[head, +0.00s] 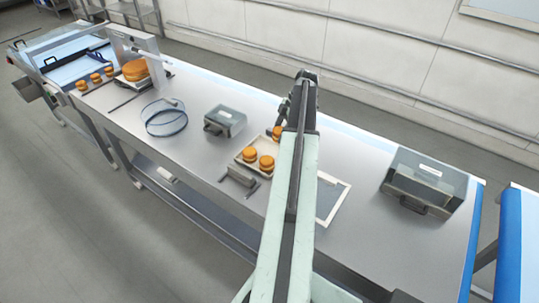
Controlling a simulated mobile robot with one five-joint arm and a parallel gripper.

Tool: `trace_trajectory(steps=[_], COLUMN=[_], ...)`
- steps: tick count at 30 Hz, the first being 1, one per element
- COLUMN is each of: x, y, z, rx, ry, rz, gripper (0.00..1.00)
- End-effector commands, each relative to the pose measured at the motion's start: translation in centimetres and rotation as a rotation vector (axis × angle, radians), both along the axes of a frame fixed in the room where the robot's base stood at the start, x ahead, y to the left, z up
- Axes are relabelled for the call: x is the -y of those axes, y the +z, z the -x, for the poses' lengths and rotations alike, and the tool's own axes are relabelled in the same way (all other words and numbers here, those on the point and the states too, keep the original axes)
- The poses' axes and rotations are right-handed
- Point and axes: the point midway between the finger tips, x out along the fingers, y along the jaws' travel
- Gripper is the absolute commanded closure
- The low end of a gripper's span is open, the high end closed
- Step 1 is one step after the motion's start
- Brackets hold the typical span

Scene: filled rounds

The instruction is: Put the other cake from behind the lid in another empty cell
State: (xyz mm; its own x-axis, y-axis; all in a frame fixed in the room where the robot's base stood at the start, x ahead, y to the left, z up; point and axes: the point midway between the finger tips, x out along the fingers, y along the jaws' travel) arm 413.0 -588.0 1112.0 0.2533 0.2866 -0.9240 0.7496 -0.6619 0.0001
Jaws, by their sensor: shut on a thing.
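My gripper (281,124) shows at the left of the far end of my raised arm, mostly hidden by it. It is shut on an orange-brown cake (277,132), of which only the left part shows. The cake is over or just behind the far side of a pale tray (241,158); I cannot tell whether it touches it. A dark box-like lid with a handle (425,181) stands at the right of the table.
A smaller dark box-like lid (225,120) stands left of the tray. A round wire-like ring (165,118), a large orange round (135,70) and a row of small cakes (95,78) are farther left. A metal bracket (239,181) lies near the front edge. A pale-framed panel (340,196) lies right of my arm.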

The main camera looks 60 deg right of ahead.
Motion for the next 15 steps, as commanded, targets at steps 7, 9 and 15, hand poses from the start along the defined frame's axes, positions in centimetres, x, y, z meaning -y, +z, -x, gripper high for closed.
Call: trace_trajectory(steps=[7, 9, 15], x=[-0.2, -0.2, -0.2], y=[-5.7, -5.9, -6.8], z=[-0.2, -0.2, -0.3], rx=[0.0, 0.0, 0.0], ry=[0.003, 0.003, 0.004], rz=[0.0, 0.0, 0.0], gripper=[0.62, 0.62, 0.62])
